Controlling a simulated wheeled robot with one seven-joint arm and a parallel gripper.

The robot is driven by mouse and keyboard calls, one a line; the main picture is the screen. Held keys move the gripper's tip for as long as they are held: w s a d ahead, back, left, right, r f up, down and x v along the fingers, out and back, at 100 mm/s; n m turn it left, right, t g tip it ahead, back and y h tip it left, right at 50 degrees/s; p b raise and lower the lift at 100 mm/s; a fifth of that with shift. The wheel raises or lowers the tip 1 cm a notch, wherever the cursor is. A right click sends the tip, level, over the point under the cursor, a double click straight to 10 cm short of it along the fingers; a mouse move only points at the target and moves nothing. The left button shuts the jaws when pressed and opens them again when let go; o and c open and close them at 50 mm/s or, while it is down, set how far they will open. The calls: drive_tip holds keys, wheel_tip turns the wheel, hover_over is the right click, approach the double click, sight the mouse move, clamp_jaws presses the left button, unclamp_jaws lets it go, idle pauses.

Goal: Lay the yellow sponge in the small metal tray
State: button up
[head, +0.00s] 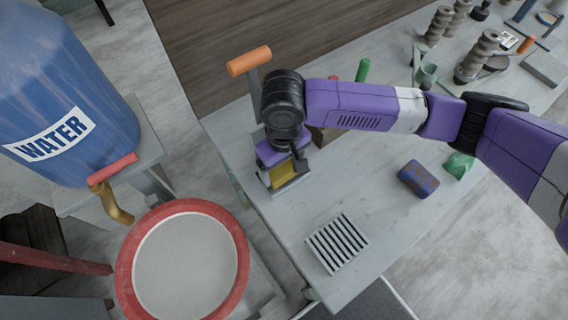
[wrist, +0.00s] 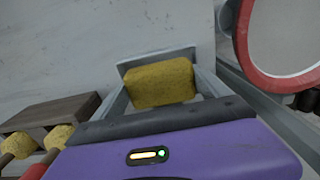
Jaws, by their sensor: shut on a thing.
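My gripper (head: 284,176) is at the left part of the table, pointing down, and shut on the yellow sponge (wrist: 160,83). The sponge also shows between the fingers in the head view (head: 283,174). In the wrist view a grey metal edge (wrist: 150,59) shows just beyond the sponge; it may be the rim of the small metal tray, mostly hidden by sponge and fingers. I cannot tell whether the sponge touches it.
A slatted grey rack (head: 337,243) lies nearer the table's front edge. A blue-brown block (head: 418,179) and a green lump (head: 459,165) lie to the right. A wooden holder (wrist: 50,112) stands beside my gripper. A red-rimmed basin (head: 187,263) and blue water barrel (head: 62,95) are left.

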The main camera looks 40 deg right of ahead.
drive_tip(key=shift+s+d+f, duration=0.1)
drive_tip(key=shift+s+f, duration=0.05)
drive_tip(key=shift+f, duration=0.55)
drive_tip(key=o, duration=1)
drive_tip(key=shift+f, duration=0.1)
drive_tip(key=shift+o, duration=0.2)
drive_tip(key=shift+r, duration=4.65)
